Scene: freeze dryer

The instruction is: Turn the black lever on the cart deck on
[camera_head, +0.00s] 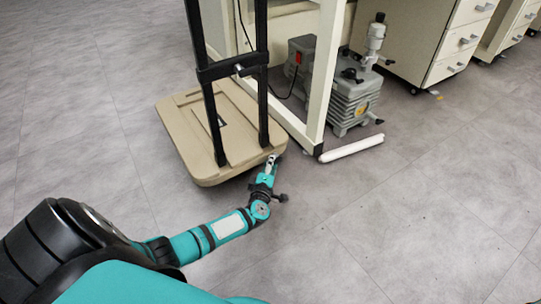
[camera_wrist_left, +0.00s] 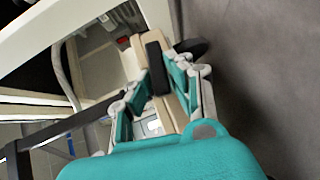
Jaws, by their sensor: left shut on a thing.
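The beige cart deck (camera_head: 185,155) stands on the floor with a black upright frame (camera_head: 263,70) on it. My left gripper (camera_head: 270,165) is at the deck's near right corner. In the left wrist view the black lever (camera_wrist_left: 155,65) shows as a short dark bar at the beige deck edge. It lies between the fingers of my left gripper (camera_wrist_left: 158,78), which is shut on it. In the head view the lever cannot be made out behind the gripper. My right gripper is in neither view.
A pale table frame (camera_head: 322,80) stands right beside the cart, with a grey pump (camera_head: 355,98) behind its leg. A white tube (camera_head: 351,148) lies on the floor to the right. White drawer cabinets (camera_head: 462,40) stand at the back right. The floor at the front right is clear.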

